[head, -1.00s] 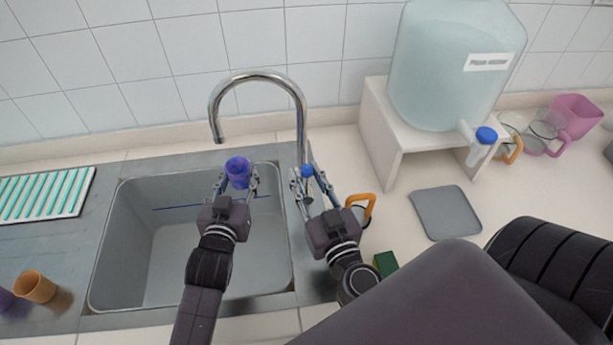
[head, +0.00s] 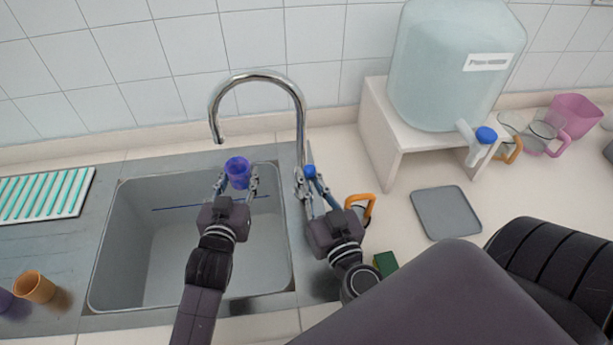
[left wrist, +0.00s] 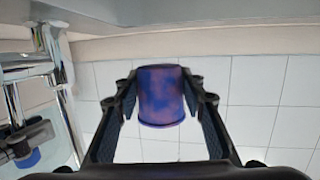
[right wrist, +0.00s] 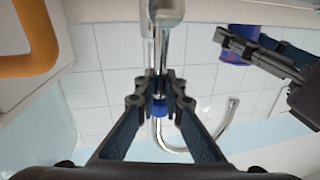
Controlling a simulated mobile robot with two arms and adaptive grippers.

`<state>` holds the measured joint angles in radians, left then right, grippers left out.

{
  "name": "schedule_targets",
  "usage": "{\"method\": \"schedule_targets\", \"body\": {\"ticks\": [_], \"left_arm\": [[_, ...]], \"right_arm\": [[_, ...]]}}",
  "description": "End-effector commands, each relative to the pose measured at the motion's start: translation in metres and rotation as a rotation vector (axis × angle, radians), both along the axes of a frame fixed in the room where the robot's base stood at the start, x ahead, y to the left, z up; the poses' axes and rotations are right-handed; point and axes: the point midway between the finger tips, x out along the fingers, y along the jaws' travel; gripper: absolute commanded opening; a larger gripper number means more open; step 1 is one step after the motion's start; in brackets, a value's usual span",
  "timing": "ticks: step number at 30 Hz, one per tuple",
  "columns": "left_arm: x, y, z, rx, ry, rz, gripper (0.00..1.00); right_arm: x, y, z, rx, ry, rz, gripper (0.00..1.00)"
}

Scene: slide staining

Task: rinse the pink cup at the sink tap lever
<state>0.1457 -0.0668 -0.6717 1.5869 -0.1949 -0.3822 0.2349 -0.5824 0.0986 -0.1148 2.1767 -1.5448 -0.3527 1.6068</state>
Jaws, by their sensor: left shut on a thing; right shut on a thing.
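The cup (head: 237,168) is purple-blue with pinkish patches. My left gripper (head: 237,183) is shut on it and holds it above the sink (head: 180,265), below and a little right of the spout mouth. In the left wrist view the cup (left wrist: 161,95) sits between both fingers. The chrome tap (head: 301,115) arches over the sink's back edge. Its blue-tipped lever (head: 310,172) is at the right of the tap base. My right gripper (head: 311,183) is shut on the lever; the blue tip (right wrist: 159,108) shows between its fingers in the right wrist view. No water stream is visible.
A water jug (head: 450,70) stands on a white stand (head: 375,130) at the right. An orange-handled vessel (head: 362,212) is close beside my right gripper. A green-striped rack (head: 45,193) and an orange cup (head: 34,287) are left of the sink. A grey tray (head: 446,213) lies right.

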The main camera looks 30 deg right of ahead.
Motion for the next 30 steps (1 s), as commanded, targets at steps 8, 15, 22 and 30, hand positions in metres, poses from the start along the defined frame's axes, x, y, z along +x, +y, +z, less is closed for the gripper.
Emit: {"method": "schedule_targets", "body": {"ticks": [8, 15, 22, 30], "left_arm": [[0.0000, 0.0000, 0.0000, 0.000, 0.000, 0.000, 0.13], [0.0000, 0.0000, 0.0001, 0.000, 0.000, 0.000, 0.13], [0.0000, 0.0000, 0.0002, 0.000, 0.000, 0.000, 0.13], [0.0000, 0.0000, 0.0001, 0.000, 0.000, 0.000, 0.13]], "right_arm": [[-0.0020, -0.0050, -0.0007, 0.062, -0.026, 0.001, 0.00], [-0.0021, -0.0050, -0.0005, 0.065, -0.027, 0.002, 0.00], [-0.0021, -0.0050, -0.0005, 0.064, -0.026, 0.001, 0.27], [-0.0029, -0.0048, -0.0007, 0.063, -0.025, 0.001, 0.27]]}}
